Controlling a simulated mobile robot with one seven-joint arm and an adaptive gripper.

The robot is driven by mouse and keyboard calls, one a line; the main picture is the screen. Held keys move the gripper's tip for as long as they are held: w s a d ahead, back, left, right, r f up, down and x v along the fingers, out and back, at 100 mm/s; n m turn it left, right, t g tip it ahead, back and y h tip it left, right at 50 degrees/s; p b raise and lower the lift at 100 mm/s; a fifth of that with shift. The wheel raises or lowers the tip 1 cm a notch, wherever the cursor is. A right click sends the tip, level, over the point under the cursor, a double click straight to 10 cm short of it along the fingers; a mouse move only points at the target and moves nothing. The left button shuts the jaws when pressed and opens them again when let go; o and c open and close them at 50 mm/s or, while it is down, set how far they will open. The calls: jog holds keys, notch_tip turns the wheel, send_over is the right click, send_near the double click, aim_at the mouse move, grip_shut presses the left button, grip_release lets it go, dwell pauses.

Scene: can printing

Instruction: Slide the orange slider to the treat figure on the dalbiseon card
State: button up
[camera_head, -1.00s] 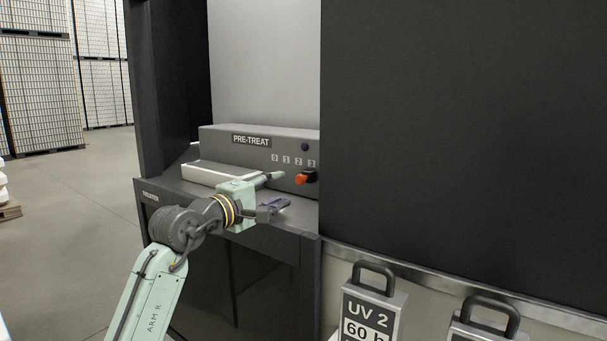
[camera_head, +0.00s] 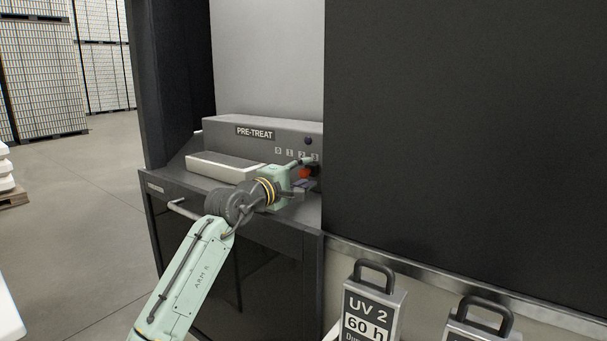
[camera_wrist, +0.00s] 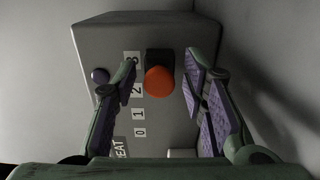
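In the head view the slider (camera_head: 305,173) is partly covered by my gripper (camera_head: 308,174). In the wrist view my gripper (camera_wrist: 159,84) is open, with one purple-padded finger on each side of the slider and a visible gap to it. I cannot tell how deep the fingertips reach. The dalbiseon card is not seen in these frames.
The PRE-TREAT box (camera_head: 225,137) stands on the dark machine's shelf, with a pale bar-shaped block (camera_head: 215,167) in front of it. A dark wall panel (camera_head: 460,120) closes off the right. UV 2 canisters (camera_head: 370,305) stand at the lower right.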

grip_shut()
dwell(0.6)
